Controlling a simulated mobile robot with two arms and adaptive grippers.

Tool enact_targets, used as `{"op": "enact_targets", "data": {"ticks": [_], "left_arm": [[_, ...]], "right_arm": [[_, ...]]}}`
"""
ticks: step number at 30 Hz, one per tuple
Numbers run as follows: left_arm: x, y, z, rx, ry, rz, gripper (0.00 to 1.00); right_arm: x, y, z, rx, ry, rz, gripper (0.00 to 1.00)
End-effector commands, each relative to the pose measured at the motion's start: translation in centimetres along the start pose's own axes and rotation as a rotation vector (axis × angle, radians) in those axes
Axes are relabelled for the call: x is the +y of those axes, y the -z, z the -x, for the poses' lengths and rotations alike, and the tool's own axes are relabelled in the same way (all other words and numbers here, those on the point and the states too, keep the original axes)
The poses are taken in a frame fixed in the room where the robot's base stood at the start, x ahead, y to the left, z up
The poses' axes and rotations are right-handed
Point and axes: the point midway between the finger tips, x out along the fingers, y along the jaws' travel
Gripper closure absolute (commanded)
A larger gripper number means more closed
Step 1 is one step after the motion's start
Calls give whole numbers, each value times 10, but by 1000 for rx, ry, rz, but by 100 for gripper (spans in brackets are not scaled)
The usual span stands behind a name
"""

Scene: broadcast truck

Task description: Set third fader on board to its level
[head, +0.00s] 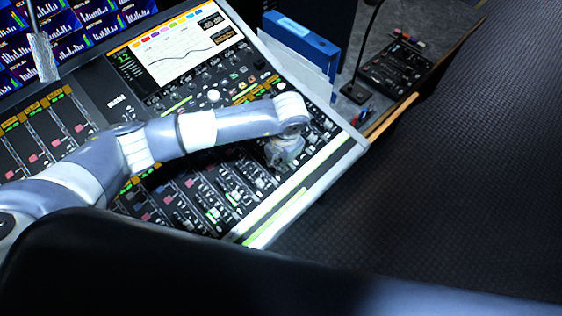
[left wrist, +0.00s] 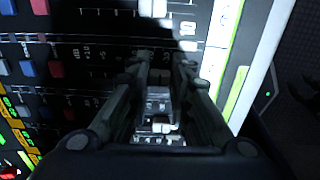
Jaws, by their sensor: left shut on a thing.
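The mixing board (head: 97,87) fills the left and middle of the head view, with rows of fader caps and a lit screen. My left arm reaches across it from the left. My left gripper (head: 279,158) is low over the fader rows near the board's right end. In the left wrist view my left gripper (left wrist: 163,75) points at the board with its two fingers around a pale fader cap (left wrist: 158,95), shut on it. The fingers hide part of its slot. Red and blue caps (left wrist: 56,69) sit to the left. My right gripper is not in view.
A blue binder (head: 302,38) and white papers stand behind the board's right end. A small black control box (head: 395,66) and a gooseneck microphone stand on the desk beyond. Dark floor (head: 455,170) lies open to the right. Monitors (head: 75,25) are at upper left.

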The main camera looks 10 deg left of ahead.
Motion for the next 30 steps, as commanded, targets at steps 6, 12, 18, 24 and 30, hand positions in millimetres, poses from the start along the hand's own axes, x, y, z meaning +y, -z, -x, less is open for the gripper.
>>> {"op": "enact_targets", "data": {"ticks": [6, 12, 18, 24, 30], "left_arm": [[40, -1, -2, -2, -6, 4, 100], [47, 0, 1, -1, -2, 1, 100], [46, 0, 1, -1, -2, 1, 100], [46, 0, 1, -1, -2, 1, 60], [46, 0, 1, -1, -2, 1, 60]], "right_arm": [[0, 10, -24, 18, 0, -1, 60], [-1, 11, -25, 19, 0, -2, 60], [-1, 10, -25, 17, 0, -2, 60], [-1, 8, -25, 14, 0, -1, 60], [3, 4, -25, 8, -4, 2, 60]]}}
